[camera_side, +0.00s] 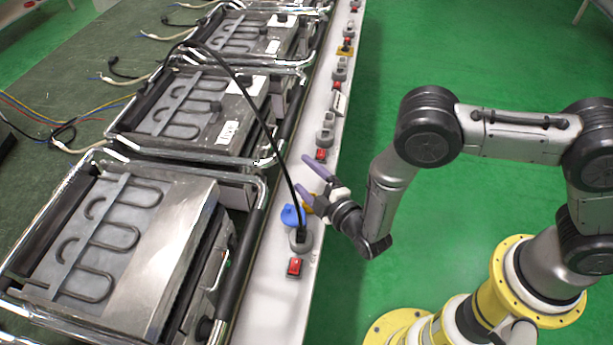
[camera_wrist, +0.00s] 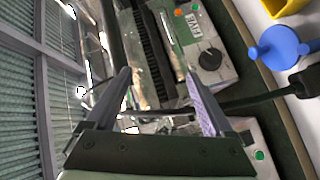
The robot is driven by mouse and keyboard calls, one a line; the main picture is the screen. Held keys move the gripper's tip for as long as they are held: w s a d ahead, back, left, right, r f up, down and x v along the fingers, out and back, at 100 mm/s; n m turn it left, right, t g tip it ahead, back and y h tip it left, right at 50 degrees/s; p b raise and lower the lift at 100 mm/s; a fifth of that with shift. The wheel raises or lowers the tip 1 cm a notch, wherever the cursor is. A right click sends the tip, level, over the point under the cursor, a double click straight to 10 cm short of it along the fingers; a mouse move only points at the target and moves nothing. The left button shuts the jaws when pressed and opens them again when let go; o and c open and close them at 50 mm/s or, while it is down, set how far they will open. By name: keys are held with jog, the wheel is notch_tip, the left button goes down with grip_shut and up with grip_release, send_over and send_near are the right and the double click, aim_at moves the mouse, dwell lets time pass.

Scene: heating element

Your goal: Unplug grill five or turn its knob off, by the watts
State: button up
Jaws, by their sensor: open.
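In the wrist view, a grey panel carries a label reading FIVE (camera_wrist: 190,30), with a black round knob (camera_wrist: 208,57) and small lit lamps beside it. My gripper (camera_wrist: 158,75) is open and empty, its two fingers pointing toward that panel, apart from the knob. In the side view, my gripper (camera_side: 304,173) hangs over the white rail beside the row of grills. Just below it, a black plug (camera_side: 300,235) with a long black cable stands in a socket on the rail. Which grill in the side view is five cannot be read. No watts reading is legible.
A blue cap (camera_side: 291,215) lies close to the plug; it also shows in the wrist view (camera_wrist: 278,47) near a yellow piece (camera_wrist: 285,8). A red switch (camera_side: 294,266) and several more line the rail. The nearest grill (camera_side: 110,235) has chrome bars.

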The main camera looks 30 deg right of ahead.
jog(key=s+a+f+m+g+y, duration=0.1)
jog(key=a+f+m+g+y, duration=0.35)
jog(key=a+g+y, duration=0.5)
jog(key=h, duration=0.3)
send_near(264, 182)
jog(key=shift+m+g, duration=0.25)
jog(key=x, duration=1)
jog(key=shift+w+d, duration=0.15)
jog(key=shift+w, duration=0.1)
jog(key=shift+c, duration=0.3)
jog(key=c, duration=1.3)
